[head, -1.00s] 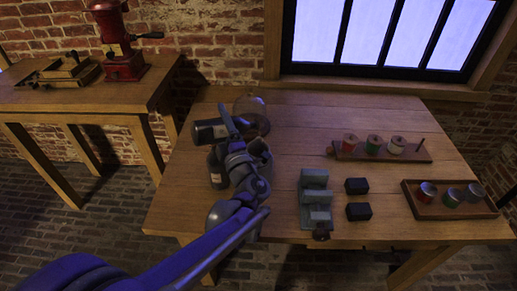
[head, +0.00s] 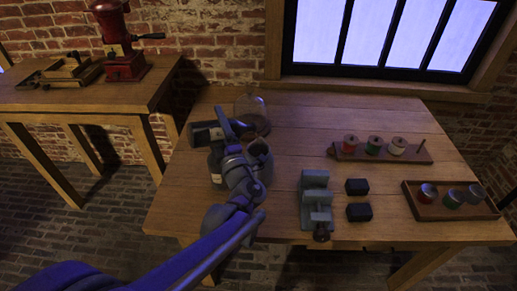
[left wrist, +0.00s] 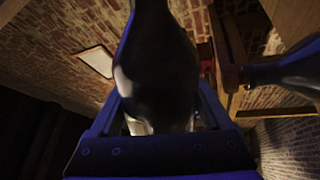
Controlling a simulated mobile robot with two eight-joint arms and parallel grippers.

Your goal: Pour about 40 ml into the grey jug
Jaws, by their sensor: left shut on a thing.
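My left gripper (head: 224,127) is shut on a dark bottle (head: 204,133), which lies tipped nearly on its side above the table's left part. The bottle also fills the middle of the left wrist view (left wrist: 155,70), between the gripper's fingers. A grey vessel (head: 262,150), which looks like the grey jug, stands just right of the gripper, partly hidden by my arm. The bottle's mouth is hard to make out, and I cannot tell whether liquid is flowing. My right gripper is not in view.
A dark labelled bottle (head: 215,172) stands in front, partly hidden. A grey vise-like block (head: 315,200), black blocks (head: 358,187), a spool rack (head: 380,154) and a tray of jars (head: 455,211) occupy the right.

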